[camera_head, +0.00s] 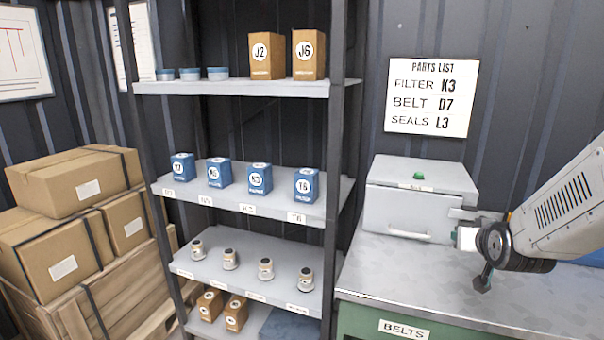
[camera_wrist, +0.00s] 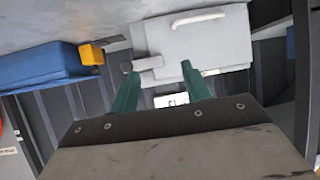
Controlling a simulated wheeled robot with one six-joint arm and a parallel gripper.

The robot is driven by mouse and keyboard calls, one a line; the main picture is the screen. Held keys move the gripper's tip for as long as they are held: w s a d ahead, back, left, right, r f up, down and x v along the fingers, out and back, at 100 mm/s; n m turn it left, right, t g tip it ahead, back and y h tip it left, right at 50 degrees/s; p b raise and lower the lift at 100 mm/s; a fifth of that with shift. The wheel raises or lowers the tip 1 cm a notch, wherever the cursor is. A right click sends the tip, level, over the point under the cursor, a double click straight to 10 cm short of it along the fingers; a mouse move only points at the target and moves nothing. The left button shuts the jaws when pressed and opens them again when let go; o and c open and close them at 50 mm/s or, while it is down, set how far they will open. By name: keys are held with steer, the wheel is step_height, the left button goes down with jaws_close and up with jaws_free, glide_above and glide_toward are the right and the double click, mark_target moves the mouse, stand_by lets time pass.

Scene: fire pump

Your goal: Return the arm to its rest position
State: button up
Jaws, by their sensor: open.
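My arm (camera_head: 565,205) reaches in from the right edge in the head view, above the grey bench top. My gripper (camera_wrist: 158,85) shows in the wrist view as two green fingers set apart, with nothing between them. In the head view its end is partly hidden behind the dark wrist joint. A closed grey metal box (camera_head: 420,195) with a front handle and a green mark on its lid stands on the bench beside my gripper. The box also shows in the wrist view (camera_wrist: 205,42). I cannot tell whether the gripper touches it.
The bench (camera_head: 390,270) has free room in front of the box. A shelf unit (camera_head: 250,87) left of it holds blue boxes, small canisters and cartons. Cardboard boxes (camera_head: 75,180) are stacked at the far left. A blue object (camera_wrist: 40,65) shows in the wrist view.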

steer(key=s+a+r+n+g+y, duration=0.1)
steer(key=s+a+r+g, duration=0.1)
steer(key=s, duration=0.8)
steer(key=s+a+r+g+y, duration=0.1)
steer(key=s+a+g, duration=0.4)
steer(key=s, duration=0.6)
steer(key=s+a+r+n+g+y, duration=0.1)
steer(key=s+a+r+g, duration=0.2)
steer(key=s, duration=0.7)
steer(key=a, duration=0.2)
steer(key=shift+s+a+n+g, duration=0.25)
steer(key=shift+a+n+g, duration=0.05)
